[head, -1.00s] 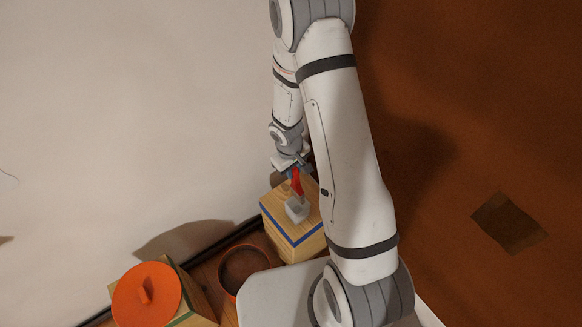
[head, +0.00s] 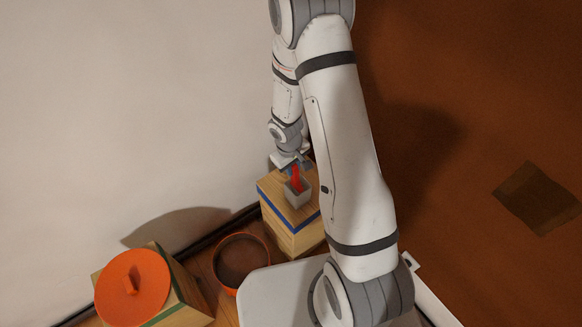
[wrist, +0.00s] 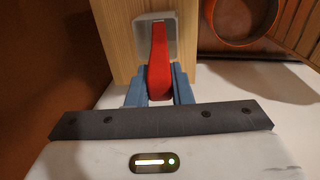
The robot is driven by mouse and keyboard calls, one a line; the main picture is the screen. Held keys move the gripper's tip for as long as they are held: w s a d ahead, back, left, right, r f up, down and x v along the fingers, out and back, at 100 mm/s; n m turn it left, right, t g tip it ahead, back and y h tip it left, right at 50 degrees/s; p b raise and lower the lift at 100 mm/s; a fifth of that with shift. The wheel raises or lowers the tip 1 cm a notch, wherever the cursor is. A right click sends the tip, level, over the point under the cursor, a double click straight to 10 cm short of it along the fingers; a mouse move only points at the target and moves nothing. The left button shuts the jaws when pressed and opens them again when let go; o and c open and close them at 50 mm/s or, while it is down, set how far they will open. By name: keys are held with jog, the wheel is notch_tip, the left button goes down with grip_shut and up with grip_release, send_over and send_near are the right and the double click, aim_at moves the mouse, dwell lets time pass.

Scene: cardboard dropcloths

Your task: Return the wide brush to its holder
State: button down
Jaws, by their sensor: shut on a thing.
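The wide brush shows as a red handle (head: 296,175), also seen in the wrist view (wrist: 160,70). My gripper (wrist: 158,78) has its blue fingers closed on both sides of this handle. In the head view, my gripper (head: 295,164) is just above and behind the small grey box-like holder (head: 298,201). The red part reaches down to the holder's opening and seems to sit partly inside it. The holder (wrist: 141,40) is behind the handle in the wrist view. The brush's lower end is hidden, so I cannot tell how deep it sits.
The holder stands on a wooden block (head: 289,232) with a blue stripe. An orange-rimmed round ring or bowl (head: 240,235) lies to the left. An orange lid (head: 135,285) tops another wooden box. A pale wall (head: 120,100) is close behind.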

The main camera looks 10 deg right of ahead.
jog(key=shift+f+b, duration=0.3)
jog(key=shift+f, duration=0.25)
jog(key=c, duration=0.7)
grip_release()
jog(key=r+p, duration=0.2)
jog(key=r, duration=0.1)
jog(key=r+p, duration=0.2)
jog(key=r, duration=0.1)
jog(key=r+p, duration=0.3)
jog(key=shift+s+a, duration=0.15)
jog(key=shift+a, duration=0.2)
